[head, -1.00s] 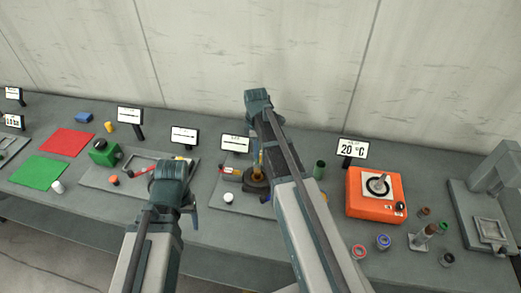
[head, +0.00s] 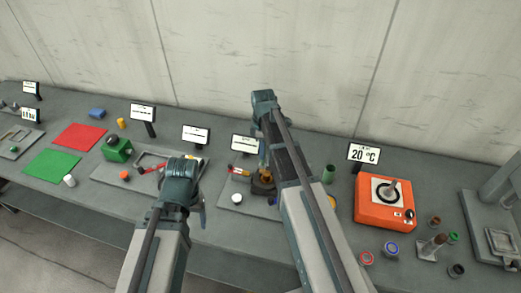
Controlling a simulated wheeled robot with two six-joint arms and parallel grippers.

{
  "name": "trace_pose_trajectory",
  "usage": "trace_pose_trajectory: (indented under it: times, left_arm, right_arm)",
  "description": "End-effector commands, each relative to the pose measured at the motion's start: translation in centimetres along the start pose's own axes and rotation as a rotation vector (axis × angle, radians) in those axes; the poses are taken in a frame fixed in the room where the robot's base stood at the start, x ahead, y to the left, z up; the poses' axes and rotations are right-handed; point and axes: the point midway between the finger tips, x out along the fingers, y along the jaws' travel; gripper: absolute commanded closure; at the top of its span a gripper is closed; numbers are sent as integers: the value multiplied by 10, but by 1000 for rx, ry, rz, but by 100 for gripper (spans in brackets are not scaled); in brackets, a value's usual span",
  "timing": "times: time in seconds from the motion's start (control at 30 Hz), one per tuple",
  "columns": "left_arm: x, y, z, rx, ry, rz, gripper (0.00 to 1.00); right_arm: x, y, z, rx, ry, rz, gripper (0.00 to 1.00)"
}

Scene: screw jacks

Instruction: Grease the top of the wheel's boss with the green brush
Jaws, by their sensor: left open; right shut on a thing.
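A dark round wheel (head: 262,189) with a brown boss (head: 266,177) in its middle stands on a grey plate (head: 236,206). My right gripper (head: 263,160) points down just above the boss and is shut on a thin thing, most likely the green brush. That thing is mostly hidden by the gripper and arm, and I cannot tell whether its tip touches the boss.
A red-handled tool (head: 239,171) and a white round piece (head: 237,198) lie left of the wheel. A green cup (head: 328,174) stands right of my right arm. An orange heater (head: 375,211) and several small jars and parts are further right.

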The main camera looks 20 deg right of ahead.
Motion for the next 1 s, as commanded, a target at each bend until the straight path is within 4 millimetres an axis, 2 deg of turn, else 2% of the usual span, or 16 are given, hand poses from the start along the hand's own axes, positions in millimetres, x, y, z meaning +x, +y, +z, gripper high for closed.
trace_pose_trajectory:
  times: [0.13,0.47,0.8,1.0]
  left_arm:
    - [1,0,0,0,0,0,32]
    - [1,0,0,0,0,0,32]
    - [-1,0,0,0,0,0,32]
    - [-1,0,0,0,0,0,32]
  right_arm:
    - [1,-3,13,1,0,0,100]
    - [1,-4,20,1,-2,0,100]
    - [-1,-7,42,1,-1,0,100]
    - [-1,-7,44,0,-1,0,100]
